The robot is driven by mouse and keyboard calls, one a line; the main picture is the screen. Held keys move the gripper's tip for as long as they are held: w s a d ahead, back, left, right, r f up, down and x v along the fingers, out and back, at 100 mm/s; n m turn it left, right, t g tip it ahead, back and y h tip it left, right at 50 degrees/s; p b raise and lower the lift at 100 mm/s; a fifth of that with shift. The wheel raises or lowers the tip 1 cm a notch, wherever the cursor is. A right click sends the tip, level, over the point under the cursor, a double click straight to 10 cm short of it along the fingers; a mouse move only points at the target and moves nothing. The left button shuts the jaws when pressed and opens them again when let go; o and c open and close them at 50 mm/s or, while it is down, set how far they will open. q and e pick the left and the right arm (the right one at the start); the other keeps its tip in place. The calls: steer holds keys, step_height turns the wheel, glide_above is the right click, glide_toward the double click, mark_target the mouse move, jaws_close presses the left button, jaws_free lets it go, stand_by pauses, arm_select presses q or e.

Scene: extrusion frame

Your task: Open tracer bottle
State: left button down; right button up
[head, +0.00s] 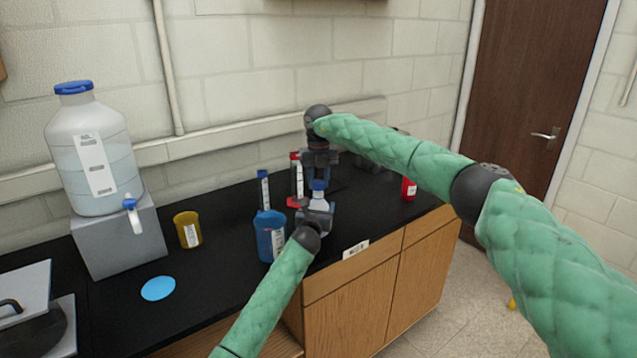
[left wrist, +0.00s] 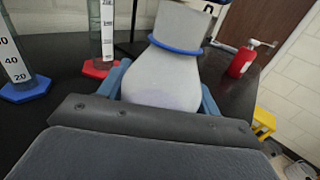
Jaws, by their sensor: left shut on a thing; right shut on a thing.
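The tracer bottle (head: 316,204) is a small pale bottle with a blue top (head: 318,186), standing upright near the counter's front edge. In the left wrist view its rounded white body (left wrist: 165,80) fills the middle, with a blue ring round the neck and a whitish part above. My left gripper (head: 316,217) is shut on the bottle's body, with a blue finger on each side of it. My right gripper (head: 319,178) comes down from above and is shut on the blue top. The fingers partly hide the bottle in the head view.
Measuring cylinders with blue (head: 263,190) and red (head: 297,176) parts stand behind. A red bottle (head: 408,189) is to the right. A yellow beaker (head: 187,229), blue disc (head: 158,288) and large carboy (head: 93,150) are left.

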mark_target(318, 182)
steer(key=shift+r, duration=2)
arm_select(q)
steer(key=shift+c, duration=1.2)
jaws_free()
steer(key=shift+s, duration=0.1)
arm_select(e)
steer(key=shift+f, duration=0.1)
